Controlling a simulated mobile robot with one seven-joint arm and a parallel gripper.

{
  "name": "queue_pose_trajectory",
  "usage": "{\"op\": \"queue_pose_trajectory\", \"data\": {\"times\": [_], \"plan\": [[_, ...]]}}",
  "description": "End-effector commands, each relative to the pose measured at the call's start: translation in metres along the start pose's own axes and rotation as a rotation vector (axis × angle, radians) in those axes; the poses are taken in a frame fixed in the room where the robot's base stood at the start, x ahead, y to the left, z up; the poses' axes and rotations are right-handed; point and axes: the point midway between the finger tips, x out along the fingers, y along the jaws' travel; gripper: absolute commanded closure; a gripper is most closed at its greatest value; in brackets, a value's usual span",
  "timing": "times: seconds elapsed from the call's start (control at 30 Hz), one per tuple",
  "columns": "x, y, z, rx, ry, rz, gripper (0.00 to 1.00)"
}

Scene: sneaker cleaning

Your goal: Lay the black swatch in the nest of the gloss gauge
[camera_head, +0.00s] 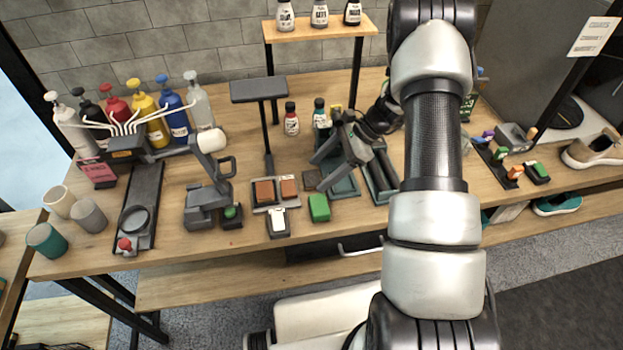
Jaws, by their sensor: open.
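My gripper (317,173) is open, with its two fingers pointing down and left over the middle of the bench. A small dark square (312,180) lies beside the fingertips and may be the black swatch. I cannot tell whether the fingers touch it. A tray with two brown swatches (263,191) is just left of it. I cannot tell for sure which device is the gloss gauge. No nest is clearly visible.
A green block (319,208) sits close in front of the gripper. A black post with a flat head (259,90) rises behind the tray. Pump bottles (173,114) and cups (90,215) fill the left side. My arm hides part of the bench on the right.

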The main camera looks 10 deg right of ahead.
Motion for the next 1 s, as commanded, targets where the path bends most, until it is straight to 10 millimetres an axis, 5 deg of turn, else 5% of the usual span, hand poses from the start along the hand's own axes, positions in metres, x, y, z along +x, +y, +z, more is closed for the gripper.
{"op": "queue_pose_trajectory", "data": {"times": [0.33,0.57,0.67,1.0], "plan": [[0.016,0.000,0.000,0.000,0.000,-0.001,0.33],[0.016,0.000,0.000,0.000,0.001,-0.001,0.72],[0.016,0.000,0.000,0.000,0.001,-0.001,0.78],[-0.003,-0.001,-0.002,0.000,0.001,-0.005,0.78]]}}
